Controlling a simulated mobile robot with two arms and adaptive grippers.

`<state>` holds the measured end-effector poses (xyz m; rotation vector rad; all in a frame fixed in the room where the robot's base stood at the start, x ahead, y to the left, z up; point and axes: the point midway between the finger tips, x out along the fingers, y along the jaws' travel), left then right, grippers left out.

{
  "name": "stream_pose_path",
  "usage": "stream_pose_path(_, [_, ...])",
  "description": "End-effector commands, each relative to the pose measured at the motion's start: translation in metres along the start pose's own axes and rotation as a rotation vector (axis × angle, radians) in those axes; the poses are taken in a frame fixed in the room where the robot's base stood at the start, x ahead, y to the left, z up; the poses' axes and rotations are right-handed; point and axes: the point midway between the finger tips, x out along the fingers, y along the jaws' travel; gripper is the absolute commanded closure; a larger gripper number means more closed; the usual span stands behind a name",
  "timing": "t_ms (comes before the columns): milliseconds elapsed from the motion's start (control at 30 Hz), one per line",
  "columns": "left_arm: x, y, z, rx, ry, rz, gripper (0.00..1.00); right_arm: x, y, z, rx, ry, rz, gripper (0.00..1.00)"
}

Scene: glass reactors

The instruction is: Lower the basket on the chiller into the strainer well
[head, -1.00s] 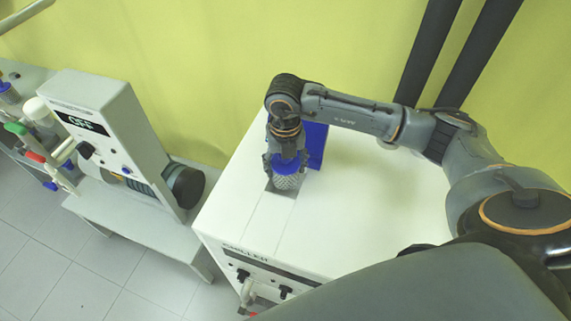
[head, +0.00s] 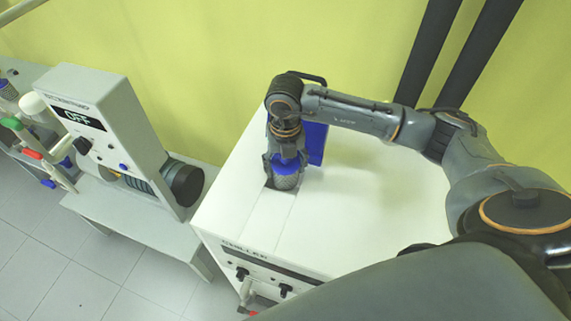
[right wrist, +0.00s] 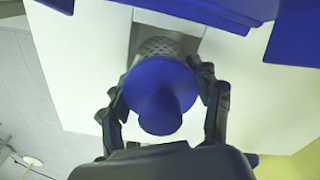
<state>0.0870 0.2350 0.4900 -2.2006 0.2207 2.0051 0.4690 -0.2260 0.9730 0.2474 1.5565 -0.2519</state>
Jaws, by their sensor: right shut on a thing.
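The basket (head: 286,182) is a grey mesh cylinder with a blue knobbed top; its mesh also shows in the right wrist view (right wrist: 160,46). It is upright at the top of the white chiller (head: 345,215). My right gripper (head: 286,164) points down and is shut on the basket's blue top, with a finger on each side in the right wrist view (right wrist: 165,105). A dark edge of the strainer well (head: 268,186) shows beside the basket's left side. The basket and gripper hide most of the well, so the depth of the basket in it cannot be told. My left gripper is out of view.
A blue upright block (head: 315,143) stands close behind the basket on the chiller. A grey instrument with an "OFF" display (head: 82,119) stands on a low bench (head: 125,222) to the left. The chiller's top right of the basket is clear.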

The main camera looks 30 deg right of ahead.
Motion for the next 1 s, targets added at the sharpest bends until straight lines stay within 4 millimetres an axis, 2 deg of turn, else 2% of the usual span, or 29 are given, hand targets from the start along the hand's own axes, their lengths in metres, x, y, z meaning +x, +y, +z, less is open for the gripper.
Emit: stream_pose_path(1000, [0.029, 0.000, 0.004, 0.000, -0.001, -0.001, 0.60, 0.032, 0.000, 0.000, 0.000, 0.000, 0.000, 0.76])
